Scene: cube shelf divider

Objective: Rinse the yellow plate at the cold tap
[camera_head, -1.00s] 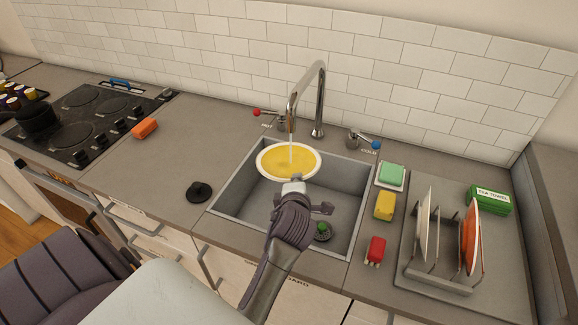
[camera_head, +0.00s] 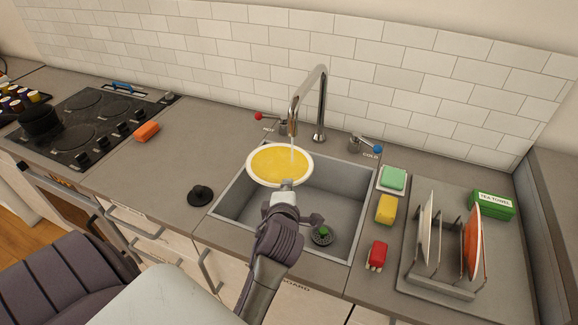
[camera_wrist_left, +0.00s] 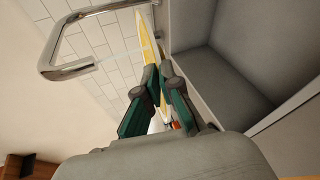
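The yellow plate (camera_head: 278,163) with a pale rim is held over the back left of the sink (camera_head: 340,200), under the spout (camera_head: 323,95). A thin water stream falls onto its right part. My left gripper (camera_head: 287,187) is shut on the plate's near rim. In the left wrist view the plate (camera_wrist_left: 150,48) shows nearly edge-on between the fingers (camera_wrist_left: 158,78). The cold tap (camera_head: 364,145) has a blue knob and a COLD label, right of the spout. The hot tap (camera_head: 270,121) has a red knob, on the left. My right gripper is out of view.
Right of the sink are a green sponge (camera_head: 393,178), a yellow sponge (camera_head: 386,209), a red item (camera_head: 377,254) and a dish rack (camera_head: 440,284) with plates. A black plug (camera_head: 200,195) lies left of the sink. The counter between hob and sink is mostly clear.

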